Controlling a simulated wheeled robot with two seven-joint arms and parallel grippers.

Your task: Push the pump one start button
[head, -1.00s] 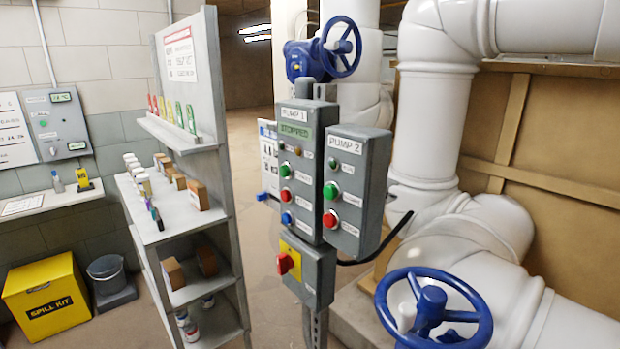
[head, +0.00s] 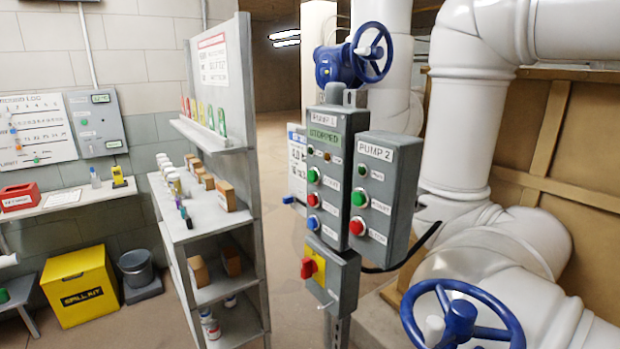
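The pump 1 box (head: 333,170) is a grey control box on a post, right of the picture's middle. Its green display (head: 325,137) reads STOPPED. Below the display are small indicator lamps, then a green button (head: 313,175), a red button (head: 313,199) and a blue button (head: 312,223) in a column. The small button labels are too blurred to read. The pump 2 box (head: 380,185) stands to its right with its own green button (head: 358,198) and red button (head: 356,227). Neither of my grippers shows in the head view.
A red rotary switch on a yellow plate (head: 314,267) sits below the pump 1 box. A blue handwheel (head: 461,316) and white pipes (head: 470,110) stand at right. A grey shelf (head: 215,230) stands at left. Open floor lies between shelf and post.

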